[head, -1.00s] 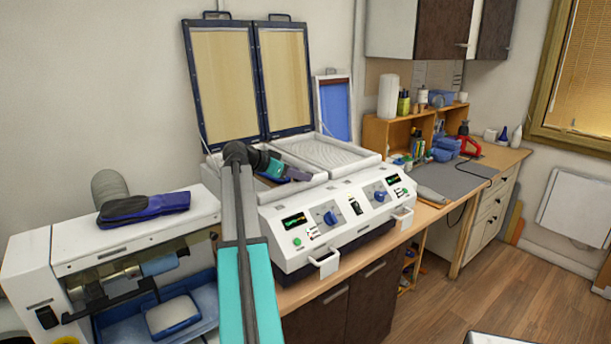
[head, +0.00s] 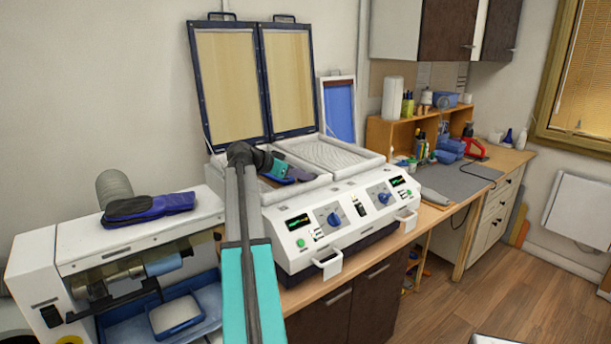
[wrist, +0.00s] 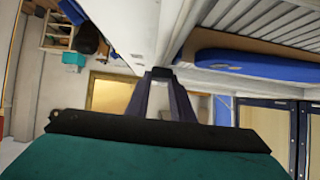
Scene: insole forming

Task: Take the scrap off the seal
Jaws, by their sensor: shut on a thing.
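My gripper (head: 290,174) reaches over the left tray of the white press in the head view, near the tray's front rim. In the wrist view my gripper's (wrist: 160,82) two dark fingers are close together on a small black piece (wrist: 160,72), which looks like the scrap. The white rim (wrist: 140,50), where the seal would lie, is right behind the piece. I cannot tell whether they touch. In the head view the scrap is too small to make out.
A blue and tan insole (wrist: 230,64) lies close beside the fingers in the wrist view. Two framed lids (head: 230,80) stand open behind the press. The control panel (head: 345,215) is in front. A dark blue insole (head: 150,207) lies on the white machine (head: 120,240) at left.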

